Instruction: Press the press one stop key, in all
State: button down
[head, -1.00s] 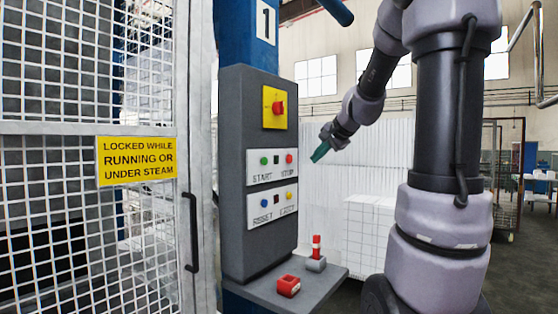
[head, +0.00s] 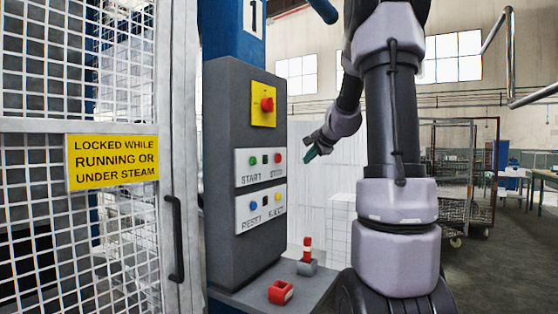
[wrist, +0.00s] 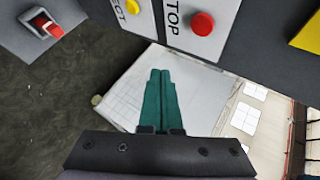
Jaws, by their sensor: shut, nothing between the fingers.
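The press one stop key is a round red button (head: 278,158) at the right end of the upper white plate on the grey control box (head: 225,200). The blue column (head: 232,35) above carries a "1". In the wrist view the red button (wrist: 203,24) sits at the top, beside lettering that reads "TOP", its start cut off. My gripper (head: 309,154) is to the right of the button in the head view, apart from it. Its green fingers (wrist: 160,74) are together and empty, below the button in the wrist view.
The green START key (head: 252,161), blue RESET key (head: 253,205) and yellow EJECT key (head: 278,198) are close by. A red knob (head: 267,104) on a yellow plate is above. A shelf below bears a red block (head: 281,292) and a red-and-white piece (head: 307,250). A mesh gate (head: 85,232) stands left.

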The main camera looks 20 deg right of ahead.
aim_at(280, 161)
jog(key=w+a, duration=0.5)
jog(key=w, duration=0.1)
jog(key=shift+w, duration=0.2)
jog(key=shift+w+a, duration=0.1)
jog(key=shift+a, duration=0.05)
dwell(1.9)
jog(key=shift+w+a, duration=0.2)
jog(key=shift+w, duration=0.05)
jog(key=shift+w+a, duration=0.25)
jog(key=shift+w, duration=0.1)
dwell(0.7)
dwell(0.3)
jog(key=shift+s+d, duration=0.45)
jog(key=shift+s, duration=0.25)
jog(key=s+d, duration=0.1)
jog(key=s, duration=0.1)
jog(key=s+d, duration=0.2)
jog(key=shift+d, duration=0.1)
